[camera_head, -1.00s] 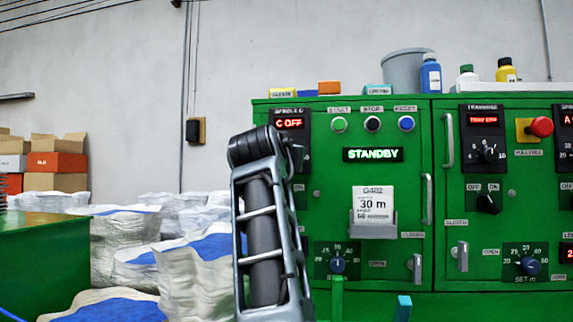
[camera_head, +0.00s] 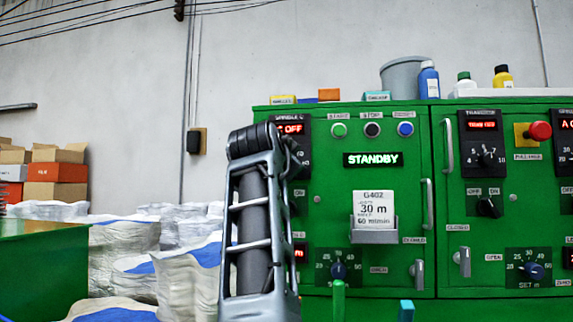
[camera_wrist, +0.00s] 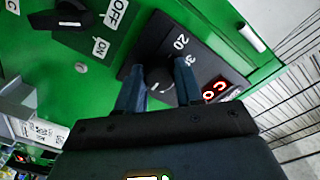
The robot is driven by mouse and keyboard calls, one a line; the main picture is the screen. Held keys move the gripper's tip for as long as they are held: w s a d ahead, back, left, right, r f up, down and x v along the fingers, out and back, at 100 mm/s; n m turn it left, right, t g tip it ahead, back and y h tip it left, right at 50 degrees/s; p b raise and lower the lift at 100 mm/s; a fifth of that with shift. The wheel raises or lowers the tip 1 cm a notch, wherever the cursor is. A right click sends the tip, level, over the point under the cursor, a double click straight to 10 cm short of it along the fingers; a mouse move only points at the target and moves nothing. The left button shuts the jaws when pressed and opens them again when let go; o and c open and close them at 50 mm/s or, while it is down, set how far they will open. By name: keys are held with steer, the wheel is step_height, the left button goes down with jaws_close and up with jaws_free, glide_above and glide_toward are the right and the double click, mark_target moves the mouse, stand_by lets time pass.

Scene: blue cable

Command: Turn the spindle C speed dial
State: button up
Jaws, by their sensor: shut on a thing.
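The spindle C speed dial is a black knob (camera_wrist: 159,82) on a black plate with numbers, under a red display, in the wrist view. My gripper (camera_wrist: 158,88) is at the knob, its two fingers on either side of it and shut on it. In the head view the red spindle C display reading "C OFF" (camera_head: 290,129) shows at the cabinet's upper left. My arm hides the dial there, and my fingers are not visible in that view.
The green control cabinet (camera_head: 320,215) fills the right side, with a lit STANDBY sign (camera_head: 373,159), buttons and other dials. A black OFF/ON switch (camera_wrist: 62,20) is close to my gripper. White sacks (camera_head: 125,250) lie at the left.

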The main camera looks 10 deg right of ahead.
steer(key=shift+f, duration=0.2)
steer(key=o, duration=1)
steer(key=shift+r, duration=0.1)
steer(key=shift+o, duration=0.2)
steer(key=shift+s, duration=0.1)
steer(key=v, duration=0.7)
steer(key=shift+s+a+b, duration=0.15)
steer(key=shift+s+b, duration=0.1)
steer(key=shift+b, duration=0.2)
